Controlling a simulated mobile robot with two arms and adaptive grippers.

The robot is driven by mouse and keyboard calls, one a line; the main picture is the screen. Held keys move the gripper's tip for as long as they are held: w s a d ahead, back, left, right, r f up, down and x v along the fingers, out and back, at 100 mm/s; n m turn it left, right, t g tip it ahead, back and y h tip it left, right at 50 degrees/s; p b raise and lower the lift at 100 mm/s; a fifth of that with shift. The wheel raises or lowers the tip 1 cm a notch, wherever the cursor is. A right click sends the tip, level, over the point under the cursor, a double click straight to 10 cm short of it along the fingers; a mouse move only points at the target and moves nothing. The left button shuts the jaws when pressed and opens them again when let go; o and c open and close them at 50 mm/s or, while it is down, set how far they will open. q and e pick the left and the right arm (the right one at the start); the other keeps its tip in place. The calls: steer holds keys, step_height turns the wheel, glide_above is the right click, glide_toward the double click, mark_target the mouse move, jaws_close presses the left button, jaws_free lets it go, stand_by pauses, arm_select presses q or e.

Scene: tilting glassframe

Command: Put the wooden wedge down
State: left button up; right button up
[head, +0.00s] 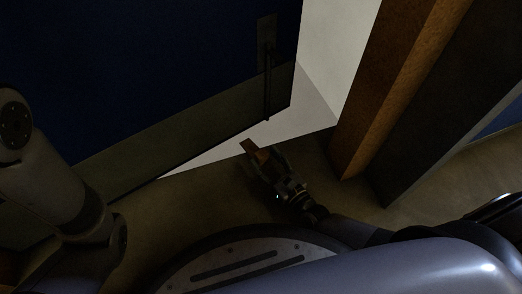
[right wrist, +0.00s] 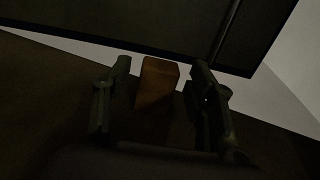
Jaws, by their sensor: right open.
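The wooden wedge (right wrist: 158,82) is a small brown block in the right wrist view. It lies between the two fingers of my right gripper (right wrist: 161,68), with a visible gap on either side. In the head view my right gripper (head: 265,162) is low over the floor near the door's lower edge, and the wedge (head: 249,146) shows at its fingertips. The gripper is open. The dark makes it hard to tell whether the wedge rests fully on the floor. My left arm shows at the left of the head view, but its gripper is not in view.
A dark blue door (head: 150,70) with a grey lower panel and a long vertical handle (head: 267,85) stands ajar. A pale floor (head: 225,147) shows beyond it. A brown wooden door frame (head: 385,80) stands to the right. Brown floor lies around my gripper.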

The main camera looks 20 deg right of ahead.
steer(key=p+v, duration=0.2)
steer(key=v, duration=0.6)
steer(key=shift+r, duration=0.1)
steer(key=shift+s+d+p, duration=0.1)
steer(key=shift+s+p, duration=0.2)
